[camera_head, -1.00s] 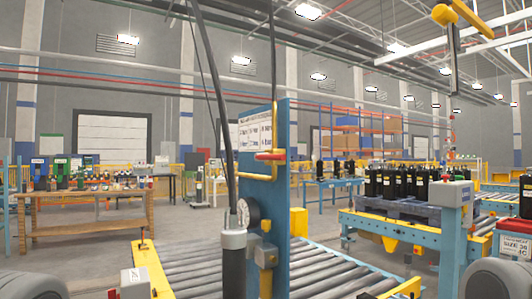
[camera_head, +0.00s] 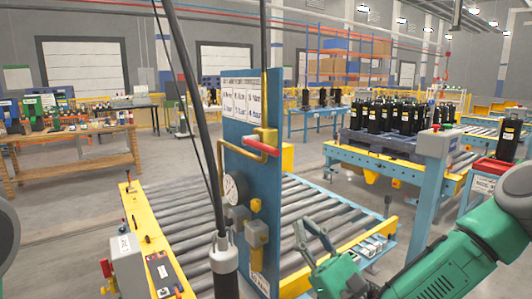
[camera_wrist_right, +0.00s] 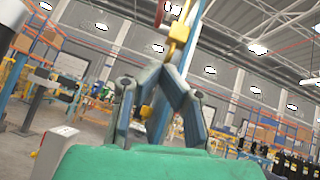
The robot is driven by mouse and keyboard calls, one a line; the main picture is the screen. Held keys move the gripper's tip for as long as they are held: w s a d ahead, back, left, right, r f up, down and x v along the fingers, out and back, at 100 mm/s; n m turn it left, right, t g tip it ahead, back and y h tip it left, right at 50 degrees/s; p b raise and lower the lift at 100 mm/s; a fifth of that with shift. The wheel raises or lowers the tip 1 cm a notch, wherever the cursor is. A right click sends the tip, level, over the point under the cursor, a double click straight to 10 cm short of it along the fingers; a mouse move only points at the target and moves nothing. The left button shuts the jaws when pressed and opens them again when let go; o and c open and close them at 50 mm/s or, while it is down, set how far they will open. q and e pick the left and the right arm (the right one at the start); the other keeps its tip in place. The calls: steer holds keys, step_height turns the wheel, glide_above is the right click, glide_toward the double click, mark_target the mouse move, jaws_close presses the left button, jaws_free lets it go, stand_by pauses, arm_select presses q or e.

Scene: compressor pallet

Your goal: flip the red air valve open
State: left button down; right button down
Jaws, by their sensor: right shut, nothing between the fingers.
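The red air valve handle (camera_head: 259,148) is a short red lever on a yellow pipe (camera_head: 250,156), fixed to the blue upright panel (camera_head: 232,140) in the head view. The lever lies roughly level across the panel's face. My right gripper (camera_head: 312,226) is green and grey, shut and empty. It is lower and to the right of the valve, in front of the rollers and apart from the valve. In the right wrist view the gripper fingers (camera_wrist_right: 166,80) point up toward the yellow pipe (camera_wrist_right: 179,34) and a red part (camera_wrist_right: 165,14). My left gripper is out of view.
A pressure gauge (camera_head: 235,187) sits below the valve, and a thick black hose (camera_head: 197,110) rises at the left of the panel. The roller conveyor (camera_head: 180,225) surrounds the panel's foot.

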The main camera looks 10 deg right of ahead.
steer(key=shift+a, duration=0.2)
steer(key=s+r+p+x, duration=0.2)
steer(key=p+x, duration=0.3)
steer(key=x, duration=0.7)
steer(key=shift+w+r, duration=0.2)
steer(key=shift+r, duration=0.05)
steer(key=shift+w, duration=0.1)
